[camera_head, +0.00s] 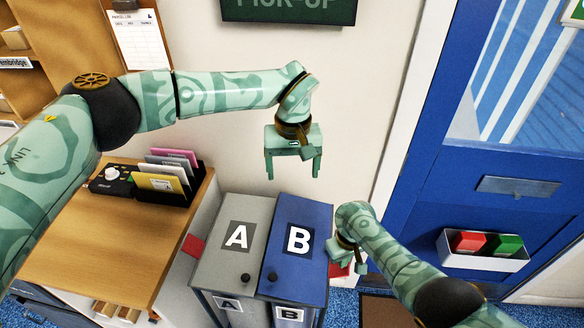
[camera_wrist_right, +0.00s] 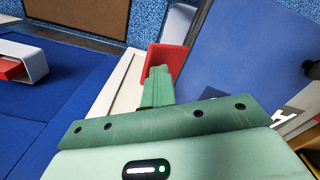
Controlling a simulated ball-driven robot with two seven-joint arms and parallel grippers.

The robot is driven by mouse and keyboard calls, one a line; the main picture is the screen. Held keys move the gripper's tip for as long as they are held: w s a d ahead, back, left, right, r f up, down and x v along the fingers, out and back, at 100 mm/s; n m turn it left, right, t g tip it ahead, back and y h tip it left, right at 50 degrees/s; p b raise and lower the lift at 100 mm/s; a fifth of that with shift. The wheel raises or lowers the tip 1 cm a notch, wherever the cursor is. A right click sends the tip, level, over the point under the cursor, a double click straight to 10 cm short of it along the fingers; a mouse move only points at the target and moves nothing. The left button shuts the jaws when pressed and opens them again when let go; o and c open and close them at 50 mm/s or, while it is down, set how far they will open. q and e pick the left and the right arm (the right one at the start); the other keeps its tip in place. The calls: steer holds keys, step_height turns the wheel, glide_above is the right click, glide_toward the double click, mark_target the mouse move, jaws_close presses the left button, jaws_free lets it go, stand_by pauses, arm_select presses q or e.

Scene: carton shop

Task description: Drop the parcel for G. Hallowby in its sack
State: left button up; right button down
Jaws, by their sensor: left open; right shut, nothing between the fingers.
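Two lidded bins stand side by side, a grey one marked A (camera_head: 230,265) and a blue one marked B (camera_head: 305,225). Both lids are down and their insides are hidden. I cannot make out a parcel or label for G. Hallowby, nor a sack. My left gripper (camera_head: 294,175) is open and empty, in the air above the bins' back edge. My right gripper (camera_head: 347,264) is shut and empty beside the right edge of bin B. In the right wrist view its shut fingers (camera_wrist_right: 158,82) overlap a red piece (camera_wrist_right: 167,58), next to the blue lid (camera_wrist_right: 245,45).
A wooden counter (camera_head: 110,245) at left holds a black device (camera_head: 112,180) and a card rack (camera_head: 182,192). Shelves (camera_head: 35,65) and a list (camera_head: 136,40) are behind. A blue door (camera_head: 430,185) at right carries a white holder (camera_head: 487,261) with red and green blocks.

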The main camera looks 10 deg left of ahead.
steer(key=shift+d+r+p, duration=0.2)
steer(key=shift+r+p, duration=1)
steer(key=shift+r, duration=0.1)
steer(key=shift+r+p, duration=1.1)
steer(key=shift+r, duration=0.05)
steer(key=shift+a, duration=0.1)
steer(key=shift+r+p, duration=0.3)
steer(key=shift+r, duration=0.05)
step_height(320, 180, up, 16)
steer(key=p, duration=0.9)
steer(key=shift+f, duration=0.2)
steer(key=shift+f, duration=0.1)
